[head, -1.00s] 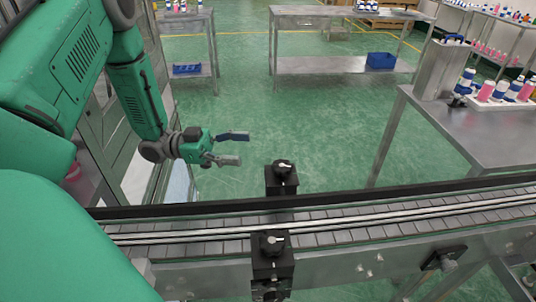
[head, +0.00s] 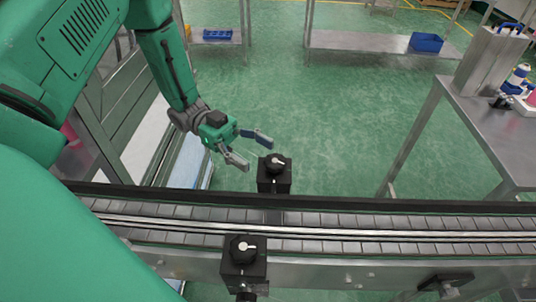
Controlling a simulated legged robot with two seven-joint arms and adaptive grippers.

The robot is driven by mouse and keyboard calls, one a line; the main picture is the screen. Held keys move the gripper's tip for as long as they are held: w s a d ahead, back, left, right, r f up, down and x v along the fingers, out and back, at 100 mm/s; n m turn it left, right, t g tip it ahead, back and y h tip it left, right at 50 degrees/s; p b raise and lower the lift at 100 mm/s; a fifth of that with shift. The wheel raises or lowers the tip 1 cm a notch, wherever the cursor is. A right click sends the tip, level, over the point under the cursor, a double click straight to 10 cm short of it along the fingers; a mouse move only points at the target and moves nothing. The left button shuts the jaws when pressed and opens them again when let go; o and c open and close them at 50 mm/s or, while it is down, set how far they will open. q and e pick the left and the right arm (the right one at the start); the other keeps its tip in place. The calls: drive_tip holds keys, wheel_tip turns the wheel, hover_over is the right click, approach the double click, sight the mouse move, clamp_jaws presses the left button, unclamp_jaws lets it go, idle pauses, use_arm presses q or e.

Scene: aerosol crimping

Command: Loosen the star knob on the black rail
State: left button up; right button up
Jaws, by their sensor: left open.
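A black block with a round black knob (head: 275,163), marked by a pale pointer, stands at the conveyor's far black rail (head: 380,205). A similar black block with a knob (head: 243,250) stands on the near side. A dark knob-like fitting (head: 447,283) sits on the conveyor's front side at lower right. I cannot tell for certain which of these is the star knob. My left gripper (head: 252,150) is open and empty, its two grey fingers pointing right, just left of and beyond the far block, apart from it. My right gripper is not in view.
The conveyor (head: 340,233) runs across the front with metal guide rods along it. A steel table (head: 500,140) with a metal container (head: 490,60) and bottles stands at right. A rear bench holds a blue bin (head: 425,43). Green floor lies open between.

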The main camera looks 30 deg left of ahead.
sight(284, 168)
use_arm(q)
drive_tip(key=d, duration=0.7)
drive_tip(key=shift+s+r+p, duration=0.2)
drive_tip(key=shift+r+p, duration=0.1)
drive_tip(key=shift+r, duration=0.05)
drive_tip(key=shift+a+f, duration=0.15)
drive_tip(key=shift+a, duration=0.6)
drive_tip(key=shift+a+f, duration=0.15)
drive_tip(key=shift+a, duration=0.55)
drive_tip(key=shift+c, duration=0.8)
drive_tip(key=shift+a, duration=0.15)
drive_tip(key=c, duration=0.7)
drive_tip(key=shift+c, duration=1.4)
drive_tip(key=shift+d+r, duration=0.2)
drive_tip(key=shift+d, duration=0.7)
drive_tip(key=shift+c, duration=0.3)
drive_tip(key=shift+d, duration=0.15)
drive_tip(key=shift+c, duration=0.3)
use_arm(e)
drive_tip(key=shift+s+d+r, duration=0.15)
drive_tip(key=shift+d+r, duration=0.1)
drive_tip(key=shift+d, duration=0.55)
